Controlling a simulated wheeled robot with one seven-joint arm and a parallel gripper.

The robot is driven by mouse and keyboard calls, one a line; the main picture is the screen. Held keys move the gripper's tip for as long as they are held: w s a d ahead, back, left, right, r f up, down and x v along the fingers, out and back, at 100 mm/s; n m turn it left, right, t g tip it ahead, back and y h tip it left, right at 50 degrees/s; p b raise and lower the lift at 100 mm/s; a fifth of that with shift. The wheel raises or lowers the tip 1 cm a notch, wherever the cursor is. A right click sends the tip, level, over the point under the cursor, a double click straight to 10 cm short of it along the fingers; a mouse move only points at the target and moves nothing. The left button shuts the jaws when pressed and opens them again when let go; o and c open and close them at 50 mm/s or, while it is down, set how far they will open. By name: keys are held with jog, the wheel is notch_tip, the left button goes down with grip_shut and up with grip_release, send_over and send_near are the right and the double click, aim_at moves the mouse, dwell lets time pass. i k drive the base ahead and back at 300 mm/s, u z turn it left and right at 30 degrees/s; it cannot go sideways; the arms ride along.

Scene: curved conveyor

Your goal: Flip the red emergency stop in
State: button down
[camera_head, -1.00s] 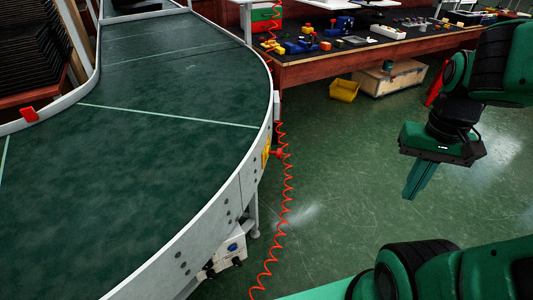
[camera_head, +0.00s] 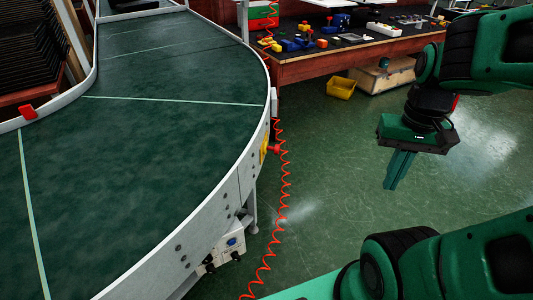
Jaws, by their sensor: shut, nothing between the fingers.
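The red emergency stop (camera_head: 274,149) sticks out from a yellow plate (camera_head: 264,147) on the outer side of the curved conveyor, near the middle of the view. A coiled red cable hangs close beside it. My gripper (camera_head: 391,186) points downward over open floor, well to the right of the stop and apart from it. Its green fingers are together and hold nothing.
The green conveyor (camera_head: 150,170) with its pale rim fills the left. The coiled red cable (camera_head: 285,190) hangs beside its edge. A workbench (camera_head: 330,62) with several small parts stands behind, with a yellow bin (camera_head: 341,88) on the floor. The floor between is clear.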

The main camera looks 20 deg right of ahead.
aim_at(276, 149)
jog(key=u, duration=0.2)
jog(key=k, duration=1.15)
jog(key=z, duration=0.35)
jog(key=i, duration=1.6)
jog(key=z, duration=0.1)
